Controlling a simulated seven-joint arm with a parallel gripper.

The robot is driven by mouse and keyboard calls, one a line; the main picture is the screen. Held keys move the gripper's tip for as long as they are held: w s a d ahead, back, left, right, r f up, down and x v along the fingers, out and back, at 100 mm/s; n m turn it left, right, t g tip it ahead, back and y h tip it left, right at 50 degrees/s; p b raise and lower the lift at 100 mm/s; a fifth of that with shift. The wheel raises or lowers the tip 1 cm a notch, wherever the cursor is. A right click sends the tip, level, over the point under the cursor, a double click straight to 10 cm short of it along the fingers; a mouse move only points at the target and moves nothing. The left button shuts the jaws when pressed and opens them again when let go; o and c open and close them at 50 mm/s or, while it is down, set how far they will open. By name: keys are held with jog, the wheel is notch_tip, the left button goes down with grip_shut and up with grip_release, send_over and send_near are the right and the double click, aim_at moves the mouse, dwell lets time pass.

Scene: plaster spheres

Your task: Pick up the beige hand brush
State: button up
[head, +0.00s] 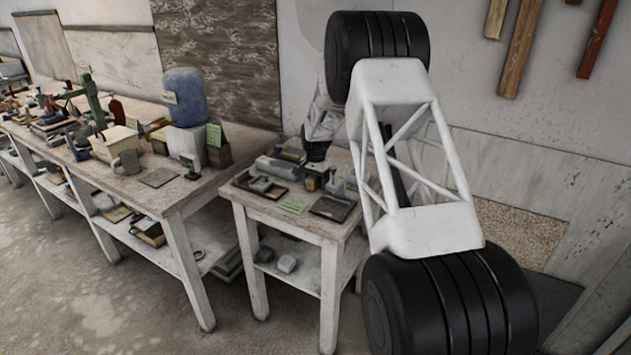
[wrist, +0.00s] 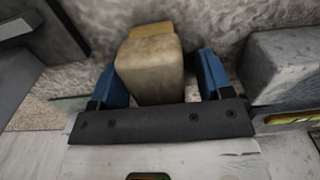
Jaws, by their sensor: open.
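In the wrist view, a beige blocky thing with a yellowish far end, which looks like the hand brush (wrist: 150,68), lies between the two blue fingers of my gripper (wrist: 164,70). The fingers are open, one on each side of it, with a narrow gap visible on the right. I cannot tell whether the left finger touches it. In the head view, my gripper (head: 318,152) is low over the back of the small table (head: 268,217).
In the wrist view, a grey block (wrist: 290,66) stands close on the right and a dark grey thing (wrist: 45,45) on the left. A long cluttered bench (head: 185,192) stands left.

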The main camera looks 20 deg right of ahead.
jog(key=c, duration=1)
jog(key=shift+r, duration=0.15)
jog(key=shift+c, duration=0.2)
jog(key=shift+r, duration=4.85)
jog(key=o, duration=0.4)
jog(key=shift+c, duration=1.4)
